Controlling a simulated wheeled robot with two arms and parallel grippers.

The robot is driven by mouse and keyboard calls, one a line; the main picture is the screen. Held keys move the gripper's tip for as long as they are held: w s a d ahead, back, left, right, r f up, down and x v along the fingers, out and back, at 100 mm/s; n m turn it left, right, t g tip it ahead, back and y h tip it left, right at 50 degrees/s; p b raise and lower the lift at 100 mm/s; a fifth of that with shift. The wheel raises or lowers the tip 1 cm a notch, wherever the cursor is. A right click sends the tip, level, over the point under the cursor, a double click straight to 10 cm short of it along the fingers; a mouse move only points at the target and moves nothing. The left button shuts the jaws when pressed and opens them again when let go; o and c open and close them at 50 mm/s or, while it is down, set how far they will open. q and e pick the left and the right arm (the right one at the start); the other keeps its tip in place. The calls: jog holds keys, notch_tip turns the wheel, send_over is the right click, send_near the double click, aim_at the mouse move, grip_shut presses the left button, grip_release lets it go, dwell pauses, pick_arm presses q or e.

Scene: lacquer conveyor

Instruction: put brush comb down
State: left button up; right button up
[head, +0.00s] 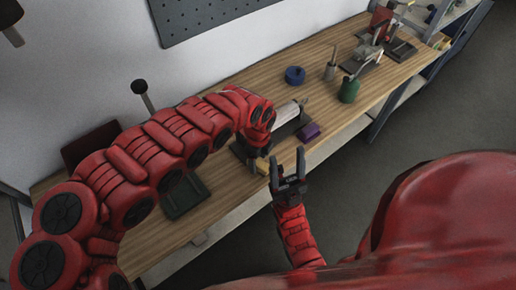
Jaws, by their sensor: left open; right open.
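I cannot pick out the brush comb with certainty. A small yellow piece (262,166) lies at the front edge of the bench, just below my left gripper (254,151), and a purple block (309,131) lies to the right of it. My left gripper is dark, open and largely hidden by its red wrist; I see nothing held in it. My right gripper (287,168) is open and empty, its two dark fingers pointing up in the picture, in front of the bench edge near the yellow piece.
On the wooden bench (235,195), a pale roller (287,114) sits behind the purple block. A blue ring (295,75), a green bottle (349,89) and a red-topped device (375,38) stand farther back. A dark green tray (186,197) lies at left. Bare wood shows between them.

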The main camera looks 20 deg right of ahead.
aim_at(259, 162)
pick_arm(q)
jog(key=shift+w+r+b, duration=0.2)
jog(key=shift+r+b, duration=0.1)
jog(key=shift+r, duration=0.8)
notch_tip(259, 162, up, 7)
jog(key=p, duration=0.4)
jog(key=shift+s+r, duration=0.15)
jog(key=shift+d, duration=0.1)
